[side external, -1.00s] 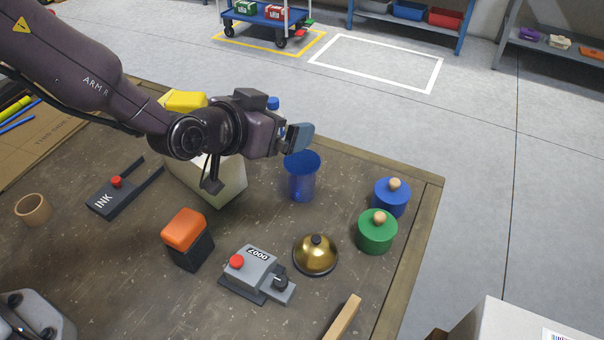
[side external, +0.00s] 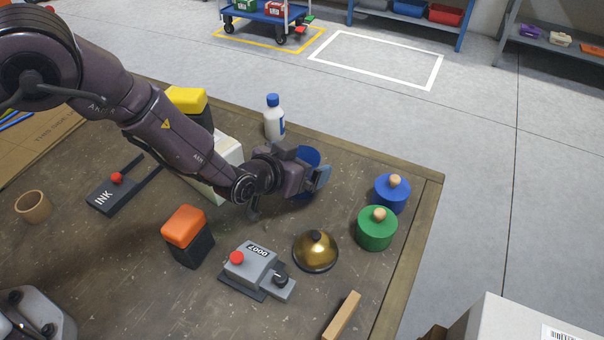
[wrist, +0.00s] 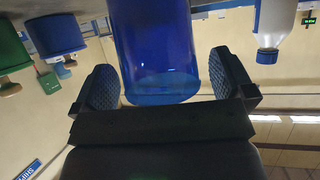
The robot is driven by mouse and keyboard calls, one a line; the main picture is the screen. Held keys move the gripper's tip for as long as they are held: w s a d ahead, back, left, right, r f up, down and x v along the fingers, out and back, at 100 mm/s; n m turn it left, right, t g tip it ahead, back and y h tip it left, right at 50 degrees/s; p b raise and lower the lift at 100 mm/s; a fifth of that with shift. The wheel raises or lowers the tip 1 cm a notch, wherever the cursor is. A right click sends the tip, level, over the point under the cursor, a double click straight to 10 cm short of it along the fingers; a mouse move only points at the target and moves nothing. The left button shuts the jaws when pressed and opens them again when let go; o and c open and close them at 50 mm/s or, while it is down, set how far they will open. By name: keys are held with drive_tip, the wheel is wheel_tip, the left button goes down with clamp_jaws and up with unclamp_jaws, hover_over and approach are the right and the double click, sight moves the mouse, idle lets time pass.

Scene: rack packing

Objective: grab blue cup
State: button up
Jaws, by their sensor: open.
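The blue cup (side external: 307,157) is translucent and stands upright on the workbench. It is partly hidden behind my gripper (side external: 318,180) in the side view. In the wrist view the cup (wrist: 158,50) fills the middle, with its rim towards my palm. My gripper (wrist: 163,88) is open, with one dark finger pad on each side of the cup's rim end. Gaps show between the pads and the cup, and nothing is held.
A white bottle with a blue cap (side external: 274,118) stands behind the cup. A blue weight (side external: 391,196), a green weight (side external: 376,230) and a brass bell (side external: 316,252) stand to the right and front. A pale box (side external: 228,150) is to the left. The bench edge (side external: 400,168) is behind.

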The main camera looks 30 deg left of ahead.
drive_tip(key=shift+w+f, duration=0.2)
drive_tip(key=shift+w, duration=0.15)
drive_tip(key=c, duration=0.9)
drive_tip(key=shift+r, duration=0.1)
